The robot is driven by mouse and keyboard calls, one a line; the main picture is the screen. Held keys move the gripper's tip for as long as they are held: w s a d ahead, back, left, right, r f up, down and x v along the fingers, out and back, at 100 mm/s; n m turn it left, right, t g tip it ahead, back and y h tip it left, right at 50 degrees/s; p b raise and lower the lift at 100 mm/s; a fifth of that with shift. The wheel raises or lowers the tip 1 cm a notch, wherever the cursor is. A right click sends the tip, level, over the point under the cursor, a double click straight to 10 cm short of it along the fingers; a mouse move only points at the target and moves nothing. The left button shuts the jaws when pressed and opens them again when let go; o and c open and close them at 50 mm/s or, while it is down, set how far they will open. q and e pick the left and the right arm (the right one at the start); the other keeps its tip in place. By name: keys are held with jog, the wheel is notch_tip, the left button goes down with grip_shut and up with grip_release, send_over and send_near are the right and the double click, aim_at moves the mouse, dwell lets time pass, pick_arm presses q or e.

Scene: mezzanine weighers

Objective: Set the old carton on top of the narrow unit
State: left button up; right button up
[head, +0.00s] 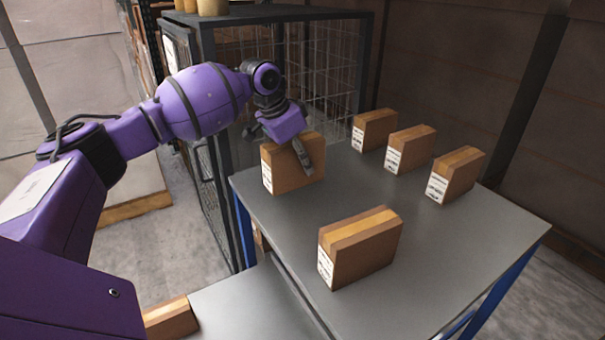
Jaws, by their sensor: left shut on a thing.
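My left gripper (305,160) is shut on a brown carton (284,173) with a white label on its end, at the table's far left. I cannot tell whether this carton touches the tabletop or hangs just above it. Several similar cartons stand on the table, and no marking I can read shows which one is old. A dark wire-mesh cabinet (212,170) stands behind the table at the left; it may be the narrow unit. My right gripper is out of view.
The grey table (270,215) has a near carton (365,250) and three at the back right: a left one (375,130), a middle one (412,150) and a right one (460,175). Tan containers (212,7) stand on the cabinet. Another carton (170,318) shows at lower left.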

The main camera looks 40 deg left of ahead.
aim_at(302, 172)
pick_arm(q)
jog(key=shift+w+f, duration=0.3)
jog(key=shift+w, duration=0.05)
jog(key=shift+s+a+x, duration=0.15)
jog(key=shift+x, duration=0.75)
jog(key=shift+s+a+x, duration=0.15)
jog(key=shift+x, duration=0.75)
jog(key=shift+f, duration=0.2)
jog(key=shift+f, duration=0.1)
jog(key=o, duration=1.6)
jog(key=v, duration=1.2)
jog(key=shift+s+p, duration=0.15)
jog(key=shift+p, duration=0.25)
